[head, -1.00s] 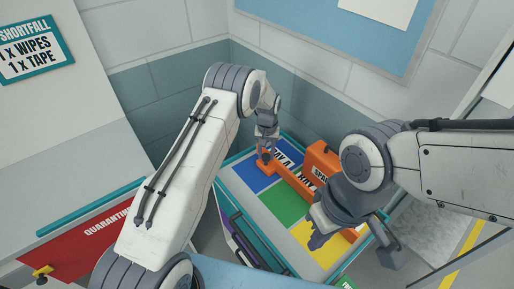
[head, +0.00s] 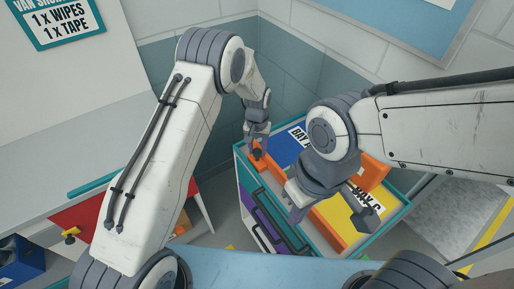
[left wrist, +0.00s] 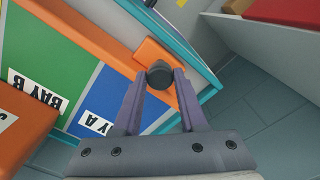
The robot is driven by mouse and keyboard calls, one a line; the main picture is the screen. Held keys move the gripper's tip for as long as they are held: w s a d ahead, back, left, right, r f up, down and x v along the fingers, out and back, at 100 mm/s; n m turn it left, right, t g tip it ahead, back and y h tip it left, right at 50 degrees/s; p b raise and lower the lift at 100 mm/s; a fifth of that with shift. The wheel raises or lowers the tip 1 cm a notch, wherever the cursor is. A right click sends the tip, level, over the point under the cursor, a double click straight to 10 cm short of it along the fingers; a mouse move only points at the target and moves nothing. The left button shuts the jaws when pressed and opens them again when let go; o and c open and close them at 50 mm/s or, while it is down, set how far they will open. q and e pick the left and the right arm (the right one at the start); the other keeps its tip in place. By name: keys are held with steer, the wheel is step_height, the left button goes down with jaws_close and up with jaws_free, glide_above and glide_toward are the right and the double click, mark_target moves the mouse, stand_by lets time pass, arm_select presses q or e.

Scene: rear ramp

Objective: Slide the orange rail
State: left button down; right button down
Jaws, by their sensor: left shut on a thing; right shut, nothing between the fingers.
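The orange rail (head: 325,229) lies across the top of a teal-edged cart, along its left side beside the blue, green and yellow bays. Its far end carries a dark knob, seen in the left wrist view (left wrist: 160,74). The rail itself (left wrist: 88,32) also shows there. My left gripper (head: 257,152) is shut on this knob, with one finger on each side. My right gripper (head: 297,212) is shut and empty above the near half of the cart, hiding the rail's middle and part of the bays.
An orange case (head: 373,174) stands on the cart's right side, partly behind my right arm. Drawers with dark handles (head: 285,236) face left. A grey counter (head: 75,165) with a red panel stands at the left. Walls close off the back.

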arm_select(q)
steer(key=shift+s+a, duration=0.15)
steer(key=shift+s, duration=0.05)
steer(key=c, duration=0.8)
jaws_free()
steer(key=o, duration=0.4)
steer(key=shift+a, duration=0.15)
steer(key=shift+c, duration=0.2)
steer(key=shift+w+d+r, duration=0.15)
steer(key=shift+d+r, duration=0.05)
steer(key=shift+r, duration=0.3)
step_height(320, 180, up, 10)
steer(key=b, duration=0.2)
steer(key=shift+f+b, duration=0.25)
steer(key=shift+b, duration=0.05)
